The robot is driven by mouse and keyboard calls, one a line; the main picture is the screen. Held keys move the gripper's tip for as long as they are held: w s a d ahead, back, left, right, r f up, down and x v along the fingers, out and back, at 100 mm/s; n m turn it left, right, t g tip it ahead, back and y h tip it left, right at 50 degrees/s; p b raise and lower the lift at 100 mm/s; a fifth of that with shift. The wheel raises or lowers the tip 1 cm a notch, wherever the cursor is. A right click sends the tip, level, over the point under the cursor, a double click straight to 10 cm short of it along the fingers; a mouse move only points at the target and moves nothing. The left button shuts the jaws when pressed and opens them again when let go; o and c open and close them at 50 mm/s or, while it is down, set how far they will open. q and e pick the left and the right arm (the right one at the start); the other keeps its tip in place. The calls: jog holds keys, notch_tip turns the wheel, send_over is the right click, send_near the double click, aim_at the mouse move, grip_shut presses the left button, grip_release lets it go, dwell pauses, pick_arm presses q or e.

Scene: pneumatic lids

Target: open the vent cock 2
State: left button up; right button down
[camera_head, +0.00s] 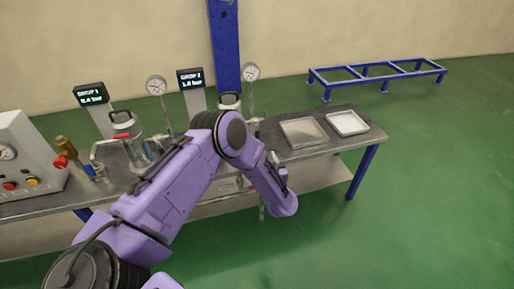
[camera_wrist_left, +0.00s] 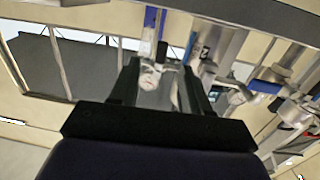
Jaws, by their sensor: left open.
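In the head view the group 2 station stands behind my purple left arm: a lidded vessel (camera_head: 230,100), a gauge (camera_head: 250,72) and a display (camera_head: 190,78) marked 2. My arm hides much of this station, and I cannot make out vent cock 2 there. In the left wrist view my left gripper (camera_wrist_left: 160,70) is open, with two dark fingers apart. A pale rounded fitting (camera_wrist_left: 150,78) shows between the fingers; I cannot tell whether they touch it. A blue handle (camera_wrist_left: 262,86) lies on pipework to the right. Which part is vent cock 2 is unclear.
The group 1 vessel (camera_head: 127,130), with a red handle (camera_head: 121,138) beside it, stands left of my arm. A control box (camera_head: 25,150) is at the far left. Two trays, a grey one (camera_head: 303,132) and a white one (camera_head: 347,122), lie on the table's right part.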

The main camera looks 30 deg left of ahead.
aim_at(258, 136)
pick_arm(q)
jog(key=shift+n+y, duration=0.5)
jog(key=shift+y, duration=0.1)
jog(key=x, duration=0.4)
jog(key=b+x, duration=0.1)
jog(key=x, duration=0.3)
jog(key=r+x, duration=0.1)
jog(key=x, duration=0.3)
jog(key=shift+b, duration=0.35)
jog(key=shift+c, duration=0.3)
grip_shut()
